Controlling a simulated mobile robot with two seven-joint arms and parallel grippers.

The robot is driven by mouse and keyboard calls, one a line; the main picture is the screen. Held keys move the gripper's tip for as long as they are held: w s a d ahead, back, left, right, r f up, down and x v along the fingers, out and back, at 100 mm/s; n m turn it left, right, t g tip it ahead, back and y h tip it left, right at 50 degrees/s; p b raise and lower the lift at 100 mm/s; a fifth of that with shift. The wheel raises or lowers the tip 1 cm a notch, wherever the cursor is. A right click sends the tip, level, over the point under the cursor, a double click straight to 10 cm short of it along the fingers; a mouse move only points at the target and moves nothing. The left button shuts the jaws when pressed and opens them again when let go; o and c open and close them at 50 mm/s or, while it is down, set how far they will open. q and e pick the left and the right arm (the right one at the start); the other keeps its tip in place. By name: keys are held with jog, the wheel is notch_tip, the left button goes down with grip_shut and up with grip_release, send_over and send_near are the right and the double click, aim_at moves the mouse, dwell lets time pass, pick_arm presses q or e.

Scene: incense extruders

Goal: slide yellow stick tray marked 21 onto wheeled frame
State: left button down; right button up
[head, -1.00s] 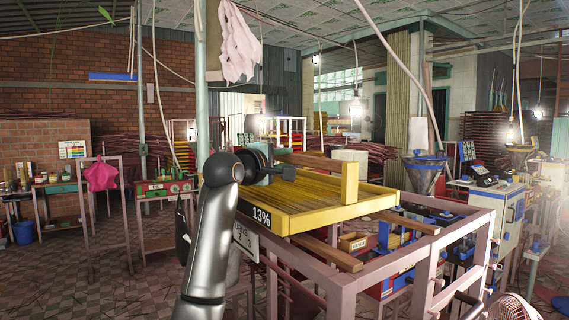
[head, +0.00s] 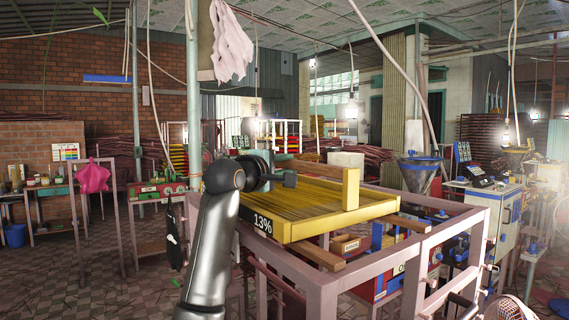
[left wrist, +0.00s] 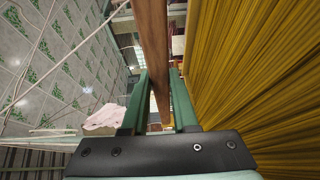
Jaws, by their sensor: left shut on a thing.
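My left gripper (head: 283,179) is at the tray's far left side. In the left wrist view its green fingers (left wrist: 158,103) are shut on a brown wooden bar (left wrist: 152,40) beside the yellow sticks (left wrist: 260,80). My right gripper is not in view.
A blue-topped machine with a hopper (head: 418,172) and a control cabinet (head: 492,215) stand behind and right of the frame. A fan (head: 505,308) is at the lower right. A pink bag (head: 93,177) hangs at left.

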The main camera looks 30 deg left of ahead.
aim_at(264, 198)
pick_arm(q)
jog(key=c, duration=0.7)
grip_release()
jog(key=shift+s+r, duration=0.1)
jog(key=shift+r, duration=0.1)
jog(key=shift+o, duration=0.7)
jog(key=shift+f, duration=0.2)
jog(key=shift+o, duration=1.4)
jog(key=shift+r, duration=0.1)
jog(key=shift+s+a+b, duration=0.3)
jog(key=shift+s+a, duration=0.05)
jog(key=shift+s, duration=0.5)
jog(key=shift+s+a+b, duration=0.35)
jog(key=shift+s, duration=0.45)
jog(key=shift+s+a+b, duration=0.3)
jog(key=shift+s+a, duration=0.05)
jog(key=shift+s, duration=0.5)
jog(key=shift+s+a+b, duration=0.25)
jog(key=shift+s+a, duration=0.2)
jog(key=shift+s, duration=0.7)
jog(key=shift+s+a+b, duration=0.25)
jog(key=shift+s+a, duration=0.25)
jog(key=shift+s, duration=0.7)
jog(key=shift+s+a+b, duration=0.25)
jog(key=shift+s+a, duration=0.2)
jog(key=shift+s, duration=0.7)
